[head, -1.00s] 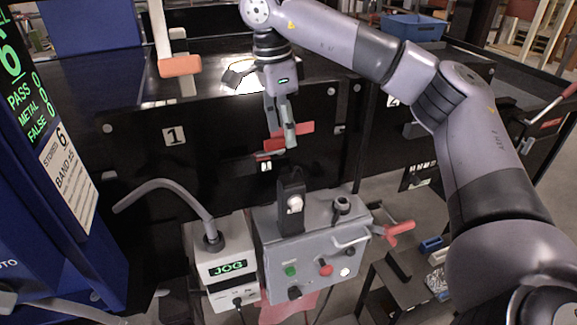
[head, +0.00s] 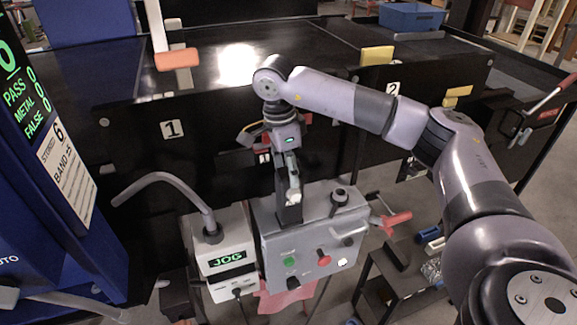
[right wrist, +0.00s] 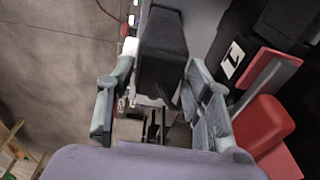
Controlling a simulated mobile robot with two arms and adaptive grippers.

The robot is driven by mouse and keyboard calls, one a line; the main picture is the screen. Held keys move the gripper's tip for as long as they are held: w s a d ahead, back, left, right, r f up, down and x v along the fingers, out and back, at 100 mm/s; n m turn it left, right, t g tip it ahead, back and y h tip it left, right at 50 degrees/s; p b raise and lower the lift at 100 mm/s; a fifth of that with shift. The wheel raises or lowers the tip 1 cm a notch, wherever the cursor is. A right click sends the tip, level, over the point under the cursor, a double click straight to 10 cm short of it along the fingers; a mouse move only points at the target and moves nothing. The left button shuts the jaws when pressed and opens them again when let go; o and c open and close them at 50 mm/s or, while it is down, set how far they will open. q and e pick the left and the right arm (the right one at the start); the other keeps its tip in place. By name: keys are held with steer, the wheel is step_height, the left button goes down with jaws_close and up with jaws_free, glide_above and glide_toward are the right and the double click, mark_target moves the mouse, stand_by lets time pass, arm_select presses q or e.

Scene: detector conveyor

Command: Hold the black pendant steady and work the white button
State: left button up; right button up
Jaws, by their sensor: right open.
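The black pendant (head: 288,212) stands upright on top of the grey control box (head: 312,238). In the right wrist view the pendant (right wrist: 163,45) reaches between the two fingers of my right gripper (right wrist: 160,72), which are spread with gaps to its sides. In the head view my right gripper (head: 290,182) is at the pendant's upper part and partly hides it. A white round button (right wrist: 131,46) shows at the pendant's left side in the right wrist view; in the head view the fingers cover much of that area. My left gripper is not in view.
A light box with a JOG display (head: 226,262) and a curved grey hose (head: 165,180) stands left of the control box. The box front carries a green button (head: 289,262) and a red button (head: 323,260). A red-handled lever (head: 392,219) sticks out right. The black conveyor wall (head: 220,150) is behind.

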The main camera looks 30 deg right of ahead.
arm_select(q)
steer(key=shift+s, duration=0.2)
arm_select(e)
steer(key=shift+c, duration=0.6)
steer(key=shift+c, duration=0.6)
jaws_close()
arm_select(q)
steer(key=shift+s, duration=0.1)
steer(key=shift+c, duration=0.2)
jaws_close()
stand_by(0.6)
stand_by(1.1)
